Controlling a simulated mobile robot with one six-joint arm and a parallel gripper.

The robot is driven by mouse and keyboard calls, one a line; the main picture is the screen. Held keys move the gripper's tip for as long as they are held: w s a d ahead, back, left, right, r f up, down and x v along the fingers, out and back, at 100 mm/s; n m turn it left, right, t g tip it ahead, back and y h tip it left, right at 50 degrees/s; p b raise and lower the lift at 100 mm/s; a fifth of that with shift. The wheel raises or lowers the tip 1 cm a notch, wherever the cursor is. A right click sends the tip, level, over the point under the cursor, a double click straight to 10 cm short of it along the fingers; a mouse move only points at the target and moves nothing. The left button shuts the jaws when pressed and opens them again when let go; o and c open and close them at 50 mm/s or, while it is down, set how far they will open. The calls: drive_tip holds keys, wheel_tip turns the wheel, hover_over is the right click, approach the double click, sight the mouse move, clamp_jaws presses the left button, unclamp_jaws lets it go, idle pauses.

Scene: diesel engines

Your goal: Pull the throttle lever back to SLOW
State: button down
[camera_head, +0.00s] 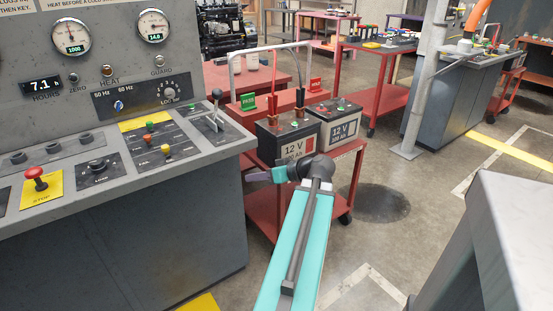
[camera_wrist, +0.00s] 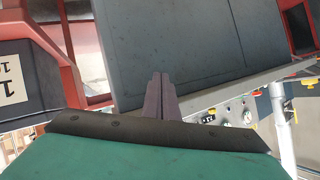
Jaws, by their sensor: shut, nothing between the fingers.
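The throttle lever (camera_head: 217,97) is a thin metal stalk with a black knob. It stands in a slotted dark plate (camera_head: 218,126) at the right end of the sloped grey console. The plate's markings are too small to read, so I cannot tell its setting. My gripper (camera_head: 254,177) is below and to the right of the lever in the head view, beside the console's right edge and apart from the lever. Its purple-grey fingers are together and empty in the wrist view (camera_wrist: 160,88). I cannot make out the lever clearly in the wrist view.
Two 12 V batteries (camera_head: 296,143) stand on a red cart (camera_head: 268,214) close behind my gripper. A red STOP button (camera_head: 34,173) and other knobs sit left on the console (camera_head: 130,240). A grey block (camera_head: 485,240) fills the lower right. Floor shows between it and the cart.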

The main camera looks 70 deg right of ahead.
drive_tip(key=w+a+f+g+y, duration=0.2)
drive_tip(key=w+a+f, duration=0.4)
drive_tip(key=a+f, duration=0.15)
drive_tip(key=w+a+f+g+y, duration=0.2)
drive_tip(key=w+a+f, duration=0.4)
drive_tip(key=f, duration=0.3)
drive_tip(key=w+a+f+g+y, duration=0.1)
drive_tip(key=w+a+f+g, duration=0.1)
drive_tip(key=a+f, duration=0.55)
drive_tip(key=w+a+f+g, duration=0.1)
drive_tip(key=a+f+g, duration=0.2)
drive_tip(key=a+f, duration=0.5)
drive_tip(key=s+a+f+n+g, duration=0.1)
drive_tip(key=s+a+f+g, duration=0.1)
drive_tip(key=a+f, duration=0.45)
drive_tip(key=s+a+f+n+g, duration=0.1)
drive_tip(key=s+a+f+g, duration=0.25)
drive_tip(key=a, duration=0.55)
drive_tip(key=s+a+f+n+g+h, duration=0.3)
drive_tip(key=s+a+f+h, duration=0.2)
drive_tip(key=s+a+f, duration=0.4)
drive_tip(key=s+f, duration=0.1)
drive_tip(key=s, duration=0.2)
drive_tip(key=shift+w, duration=0.1)
